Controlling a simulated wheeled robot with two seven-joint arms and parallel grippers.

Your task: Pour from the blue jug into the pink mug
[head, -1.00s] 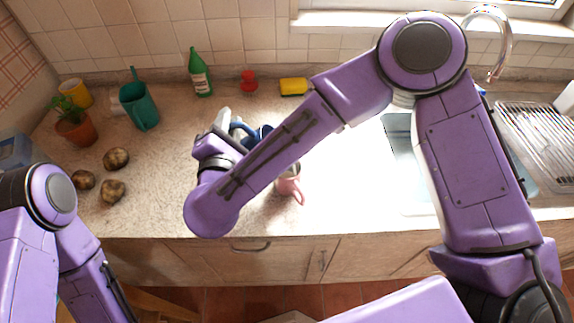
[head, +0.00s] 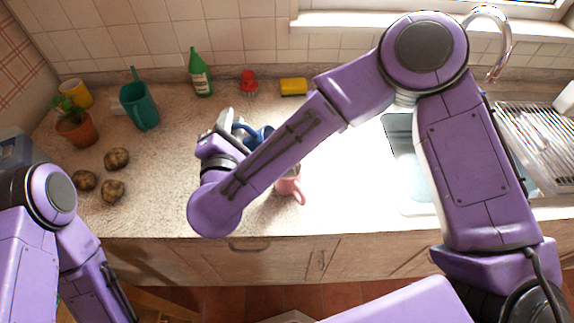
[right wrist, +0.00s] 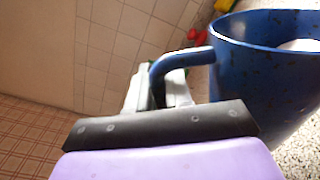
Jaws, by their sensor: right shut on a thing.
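The blue jug (head: 264,131) is mostly hidden behind my right forearm in the head view. In the right wrist view the jug (right wrist: 262,75) fills the right side, its rim showing and something pale inside. My right gripper (right wrist: 165,88) is shut on the jug's handle; in the head view the gripper (head: 232,124) is left of the jug. The pink mug (head: 291,189) stands on the counter near its front edge, partly covered by my forearm. I cannot tell how far the jug is tilted. My left gripper is out of view.
On the counter (head: 170,185) are a teal watering can (head: 140,107), green bottle (head: 200,76), yellow sponge (head: 293,87), red item (head: 249,82), potted plant (head: 75,126), yellow cup (head: 77,93) and potatoes (head: 113,190). The sink (head: 405,160) and dish rack (head: 535,140) are right.

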